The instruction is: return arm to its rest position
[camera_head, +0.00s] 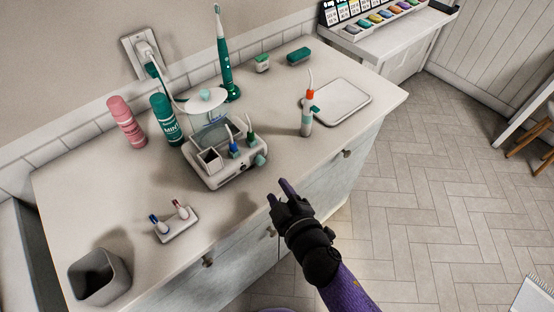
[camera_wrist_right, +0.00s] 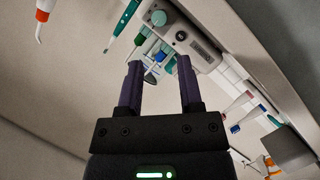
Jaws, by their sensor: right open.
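My right gripper (camera_head: 280,192) is in front of the counter's front edge, near the drawers. Its two dark purple fingers stand apart in the right wrist view (camera_wrist_right: 158,66), with nothing held between them. It is apart from the items on the counter. The nearest item behind it is a white water-flosser base (camera_head: 228,170) with blue and green nozzle tips. My left gripper is not in view.
The white counter (camera_head: 330,150) holds a teal electric toothbrush (camera_head: 225,75), pink can (camera_head: 126,122), green can (camera_head: 166,120), handheld flosser (camera_head: 306,120), white tray (camera_head: 336,101), brush-head holder (camera_head: 177,224) and grey cup (camera_head: 98,277).

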